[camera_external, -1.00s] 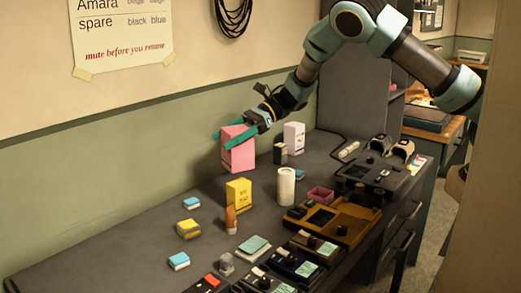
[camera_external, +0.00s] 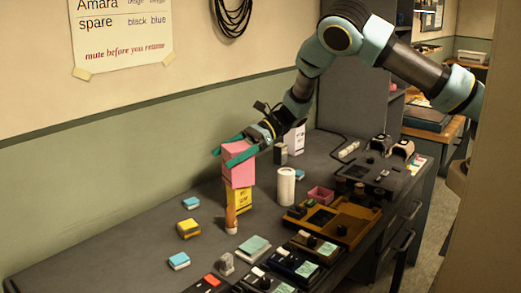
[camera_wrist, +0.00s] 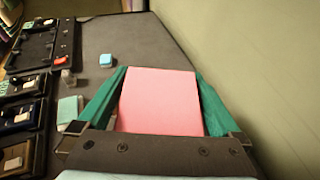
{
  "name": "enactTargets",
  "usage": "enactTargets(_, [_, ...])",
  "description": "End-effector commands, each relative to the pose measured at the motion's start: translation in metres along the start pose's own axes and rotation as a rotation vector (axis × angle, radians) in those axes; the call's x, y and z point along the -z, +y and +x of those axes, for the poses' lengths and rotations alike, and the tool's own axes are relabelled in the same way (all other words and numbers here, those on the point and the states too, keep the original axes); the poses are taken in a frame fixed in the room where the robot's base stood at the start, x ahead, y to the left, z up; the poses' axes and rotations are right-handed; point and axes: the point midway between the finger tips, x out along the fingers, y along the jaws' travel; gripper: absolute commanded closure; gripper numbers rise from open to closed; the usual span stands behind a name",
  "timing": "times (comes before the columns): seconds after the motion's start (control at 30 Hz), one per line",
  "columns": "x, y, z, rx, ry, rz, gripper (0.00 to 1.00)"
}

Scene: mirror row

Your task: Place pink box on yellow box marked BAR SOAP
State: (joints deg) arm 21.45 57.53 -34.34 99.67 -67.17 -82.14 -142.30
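The pink box (camera_external: 238,168) is held upright between the teal fingers of my gripper (camera_external: 237,152). In the external view it covers the upper part of the yellow box (camera_external: 241,200), whose lower front shows under it. I cannot tell whether the two boxes touch. In the wrist view the pink box (camera_wrist: 159,100) fills the space between the fingers of my gripper (camera_wrist: 160,92), one on each side. The yellow box is hidden in the wrist view. An orange-brown tube (camera_external: 231,215) stands close in front of the yellow box.
A white cylinder (camera_external: 286,186) stands to the right, with a white box (camera_external: 295,138) behind. Small yellow-topped (camera_external: 188,229) and blue-topped (camera_external: 179,261) blocks lie to the left. Several devices and a brown tray (camera_external: 334,222) line the front. The left of the desk is mostly clear.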

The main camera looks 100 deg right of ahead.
Motion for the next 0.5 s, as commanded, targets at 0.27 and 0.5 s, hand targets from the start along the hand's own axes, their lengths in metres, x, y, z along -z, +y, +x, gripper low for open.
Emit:
enactTargets(0.27, [-0.003, 0.000, -0.001, 0.000, 0.000, 0.000, 0.00])
enactTargets(0.5, [0.001, -0.001, -0.033, 0.005, -0.001, -0.001, 0.00])
